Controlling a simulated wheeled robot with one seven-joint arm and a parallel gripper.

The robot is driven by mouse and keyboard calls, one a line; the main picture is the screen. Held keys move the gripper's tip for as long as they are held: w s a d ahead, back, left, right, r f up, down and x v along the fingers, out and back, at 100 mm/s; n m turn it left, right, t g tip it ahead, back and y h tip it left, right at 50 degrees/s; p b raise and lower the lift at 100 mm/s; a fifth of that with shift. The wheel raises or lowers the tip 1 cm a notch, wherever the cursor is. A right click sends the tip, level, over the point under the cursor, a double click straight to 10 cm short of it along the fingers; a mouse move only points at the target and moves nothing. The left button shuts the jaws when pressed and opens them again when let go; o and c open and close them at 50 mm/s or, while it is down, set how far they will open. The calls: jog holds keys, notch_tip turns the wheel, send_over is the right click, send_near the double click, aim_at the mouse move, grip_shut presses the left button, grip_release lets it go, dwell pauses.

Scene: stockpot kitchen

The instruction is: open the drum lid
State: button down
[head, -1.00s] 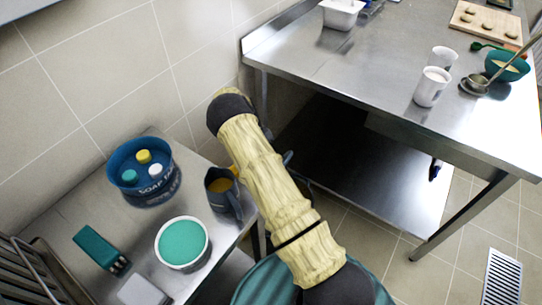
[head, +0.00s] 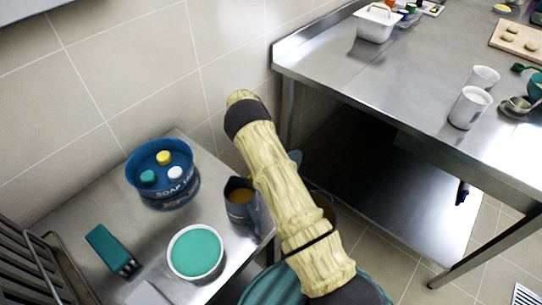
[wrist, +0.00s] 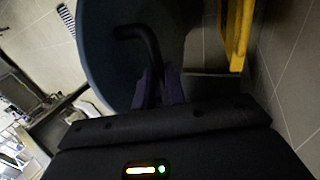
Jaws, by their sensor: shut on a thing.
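The drum lid (wrist: 105,45) is a dark slate-blue round surface in the upper left of the wrist view. Its black bent handle (wrist: 139,36) stands out from it and runs down to my gripper (wrist: 160,88). The dark purple fingers are shut on the handle's lower end. The lid's far part is cut off by the picture edge, and I cannot tell how far it is tilted. In the head view my arm hides the gripper and most of the area around the drum.
A low steel table (head: 82,245) at left bears a blue soap tub (head: 160,178), a dark jug (head: 240,196) and a teal-topped tub (head: 195,253). A steel worktable (head: 400,85) stands right. A yellow part (wrist: 237,32) stands near the lid.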

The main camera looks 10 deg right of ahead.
jog(key=c, duration=1.5)
grip_release()
jog(key=shift+d+f, duration=0.25)
jog(key=shift+f, duration=0.2)
jog(key=shift+o, duration=0.2)
jog(key=shift+a+r, duration=0.2)
jog(key=shift+r, duration=0.05)
jog(key=p+v, duration=0.1)
jog(key=v, duration=1.6)
jog(key=shift+w+a, duration=0.1)
jog(key=shift+w, duration=0.05)
jog(key=shift+r, duration=0.1)
